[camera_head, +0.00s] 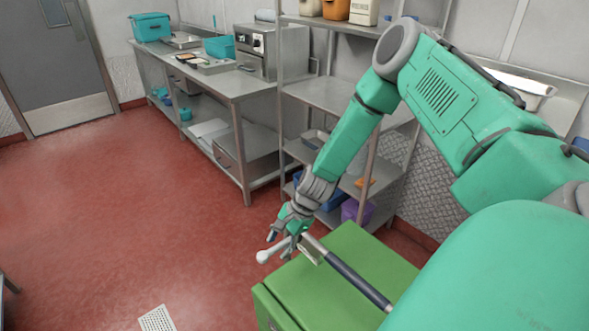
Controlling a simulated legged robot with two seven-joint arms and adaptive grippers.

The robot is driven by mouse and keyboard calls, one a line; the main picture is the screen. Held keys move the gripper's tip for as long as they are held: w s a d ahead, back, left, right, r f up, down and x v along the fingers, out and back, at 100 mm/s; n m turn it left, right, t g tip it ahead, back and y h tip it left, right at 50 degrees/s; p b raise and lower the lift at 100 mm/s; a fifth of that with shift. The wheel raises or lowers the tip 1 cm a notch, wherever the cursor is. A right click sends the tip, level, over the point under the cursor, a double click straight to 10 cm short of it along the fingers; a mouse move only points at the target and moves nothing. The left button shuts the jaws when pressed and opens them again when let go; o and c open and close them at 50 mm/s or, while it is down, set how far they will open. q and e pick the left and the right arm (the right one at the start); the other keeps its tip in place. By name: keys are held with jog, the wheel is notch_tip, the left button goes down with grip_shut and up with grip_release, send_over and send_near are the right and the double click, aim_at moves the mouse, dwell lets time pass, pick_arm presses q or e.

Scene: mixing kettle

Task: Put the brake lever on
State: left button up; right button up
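My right arm comes in from the right, and its teal and grey gripper (286,232) points down at the near left corner of a green box-shaped body. A pale grey lever with a rounded end (270,252) shows just below the fingertips, at or very near them. A dark bar with a silver end (345,272) slopes across the green body just right of the gripper. I cannot tell which of these is the brake lever. The fingers are small and partly overlap the lever, so their grip is unclear. My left gripper is not in view.
The green body (335,275) stands below the gripper. Behind it is a metal shelf rack (325,95) with containers. A steel worktable (225,88) with teal bins and an appliance runs along the back wall. The red floor (120,200) on the left is mostly clear.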

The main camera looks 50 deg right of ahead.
jog(key=shift+s+d+r+p, duration=0.1)
jog(key=shift+d+r+p, duration=0.1)
jog(key=shift+r+p, duration=0.1)
jog(key=p+v, duration=0.3)
jog(key=v, duration=0.1)
jog(key=shift+v, duration=1.2)
